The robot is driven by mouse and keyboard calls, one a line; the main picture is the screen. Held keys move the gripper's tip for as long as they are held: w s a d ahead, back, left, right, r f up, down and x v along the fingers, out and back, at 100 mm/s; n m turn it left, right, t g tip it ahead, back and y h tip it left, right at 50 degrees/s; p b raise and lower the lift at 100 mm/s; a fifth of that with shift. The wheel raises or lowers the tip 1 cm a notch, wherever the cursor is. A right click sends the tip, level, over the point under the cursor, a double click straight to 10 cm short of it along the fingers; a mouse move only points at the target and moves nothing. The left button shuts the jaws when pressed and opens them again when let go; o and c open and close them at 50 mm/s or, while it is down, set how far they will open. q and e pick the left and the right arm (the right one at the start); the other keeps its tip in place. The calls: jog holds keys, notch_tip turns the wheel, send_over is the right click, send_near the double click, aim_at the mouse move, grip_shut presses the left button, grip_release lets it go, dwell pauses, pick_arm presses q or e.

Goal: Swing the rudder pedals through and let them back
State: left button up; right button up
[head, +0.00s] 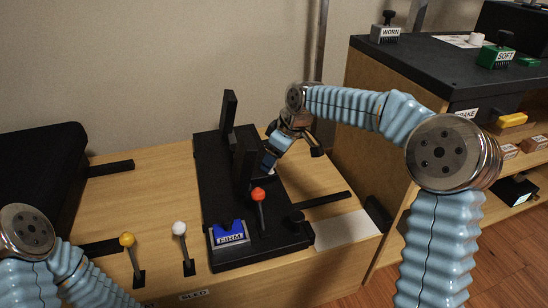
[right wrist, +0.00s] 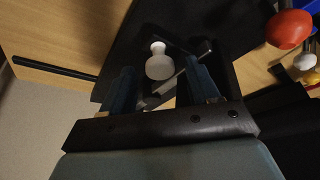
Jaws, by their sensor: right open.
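A black pedal unit (head: 213,188) lies on the wooden bench. Two upright black plates, which look like the rudder pedals, stand on it: a far one (head: 229,111) and a near one (head: 244,165). My right gripper (head: 272,162) is just right of the near plate, pointing down. In the right wrist view the right gripper (right wrist: 163,74) is open, with a white rounded knob (right wrist: 158,62) showing between its fingers. I cannot tell whether the fingers touch it. My left gripper is outside the head view; only part of its arm shows at lower left.
A red-knobbed lever (head: 258,195) and a blue FIRM block (head: 229,234) are on the near part of the unit. White-knobbed (head: 179,229) and yellow-knobbed (head: 127,240) levers stand to the left. A cabinet with a dark top (head: 440,75) stands at right.

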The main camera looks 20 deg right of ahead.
grip_shut()
jog(key=a+m, duration=0.1)
jog(key=s+a+m, duration=0.1)
jog(key=shift+s+a+h, duration=0.15)
jog(key=shift+a+h, duration=0.2)
jog(key=shift+h, duration=0.05)
dwell(0.3)
grip_release()
jog(key=shift+r, duration=0.1)
jog(key=p+v, duration=0.2)
jog(key=v, duration=1.1)
jog(key=shift+s+r+p, duration=0.15)
jog(key=shift+s+p, duration=0.2)
jog(key=shift+d, duration=0.1)
